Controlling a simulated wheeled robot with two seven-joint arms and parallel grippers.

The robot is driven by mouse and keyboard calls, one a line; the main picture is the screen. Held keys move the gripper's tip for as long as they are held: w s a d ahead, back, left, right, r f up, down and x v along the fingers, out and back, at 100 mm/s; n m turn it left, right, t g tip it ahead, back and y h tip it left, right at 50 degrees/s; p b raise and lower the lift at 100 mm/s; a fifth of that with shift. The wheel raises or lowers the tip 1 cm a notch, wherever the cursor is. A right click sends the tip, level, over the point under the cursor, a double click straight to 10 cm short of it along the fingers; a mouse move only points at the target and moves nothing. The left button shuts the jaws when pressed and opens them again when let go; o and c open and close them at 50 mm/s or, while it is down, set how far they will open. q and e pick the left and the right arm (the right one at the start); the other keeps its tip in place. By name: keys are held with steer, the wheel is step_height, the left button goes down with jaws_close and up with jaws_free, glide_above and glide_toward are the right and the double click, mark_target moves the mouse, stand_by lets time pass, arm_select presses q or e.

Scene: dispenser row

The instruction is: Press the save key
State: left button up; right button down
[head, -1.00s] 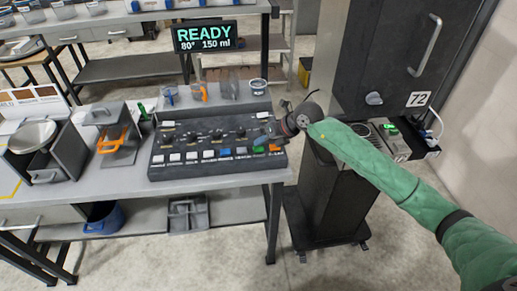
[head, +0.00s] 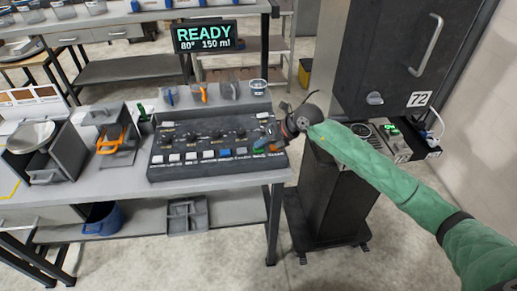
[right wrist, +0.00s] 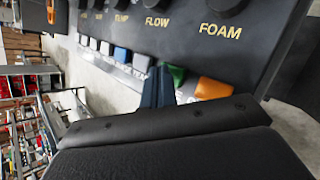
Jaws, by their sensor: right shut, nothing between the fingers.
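The dark control panel (head: 205,135) lies on the table in the head view, with knobs above a front row of white, blue, green and orange keys. I cannot read the key labels, so I cannot tell which is save. My right gripper (head: 262,141) is shut and empty over the panel's right end, close to the green key (head: 258,150). In the right wrist view the fingers (right wrist: 158,80) point at the key row, just left of the green key (right wrist: 177,76) and the orange key (right wrist: 212,88). They hide part of the row; contact is unclear. My left gripper is not in view.
A display (head: 205,36) reading READY, 80°, 150 ml stands behind the panel. Several small cups (head: 230,90) stand in a row behind it. A grey holder with an orange-handled item (head: 110,138) is at the left. A tall dark machine (head: 385,60) stands to the right.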

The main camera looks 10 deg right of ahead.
mark_target(262, 149)
steer(key=shift+f, duration=0.25)
steer(key=shift+r, duration=0.1)
stand_by(0.5)
steer(key=shift+r, duration=0.8)
steer(key=shift+r+p, duration=0.95)
steer(key=shift+r, duration=1.55)
